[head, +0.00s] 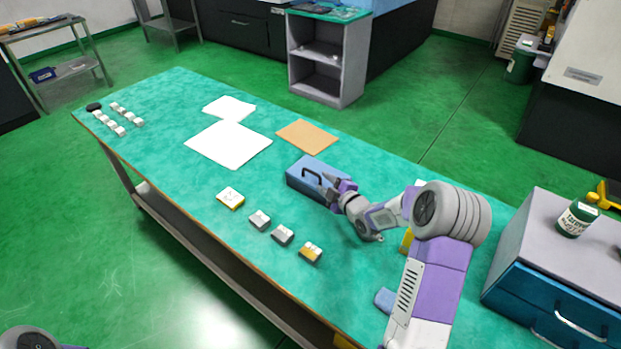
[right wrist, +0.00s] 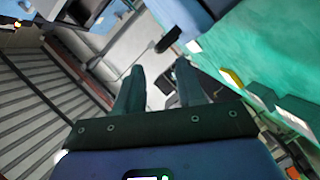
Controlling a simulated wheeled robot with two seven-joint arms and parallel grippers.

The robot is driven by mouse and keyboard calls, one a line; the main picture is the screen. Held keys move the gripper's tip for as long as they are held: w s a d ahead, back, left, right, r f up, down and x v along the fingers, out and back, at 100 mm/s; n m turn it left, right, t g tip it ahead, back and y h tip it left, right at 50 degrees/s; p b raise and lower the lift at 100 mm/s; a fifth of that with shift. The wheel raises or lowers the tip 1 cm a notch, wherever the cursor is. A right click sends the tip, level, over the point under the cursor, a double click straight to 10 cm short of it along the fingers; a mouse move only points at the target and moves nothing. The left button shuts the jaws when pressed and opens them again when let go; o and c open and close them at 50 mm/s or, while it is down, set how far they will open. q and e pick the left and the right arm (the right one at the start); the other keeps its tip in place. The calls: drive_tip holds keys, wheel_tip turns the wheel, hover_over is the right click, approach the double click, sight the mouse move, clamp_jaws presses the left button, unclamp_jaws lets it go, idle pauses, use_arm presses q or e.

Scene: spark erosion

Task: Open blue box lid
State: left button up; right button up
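A blue box (head: 318,171) with a dark arched handle (head: 312,175) on its lid stands on the green table. The lid looks closed. My right gripper (head: 329,184) is at the box's right side, close to the handle; in the head view I cannot tell whether it touches. In the right wrist view its two fingers (right wrist: 160,68) are apart with nothing between them. A dark piece, probably the handle (right wrist: 168,39), shows beyond the fingertips, against a blue surface. My left gripper is not in view.
White sheets (head: 230,144) and a brown board (head: 307,136) lie behind the box. Several small blocks (head: 260,219) line the front, with more small pieces (head: 118,118) at the far left. A grey-and-blue drawer cabinet (head: 545,240) bearing a labelled jar (head: 576,219) stands right.

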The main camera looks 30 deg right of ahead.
sight(314, 174)
drive_tip(key=shift+b+x, duration=0.4)
drive_tip(key=shift+x, duration=3.05)
clamp_jaws()
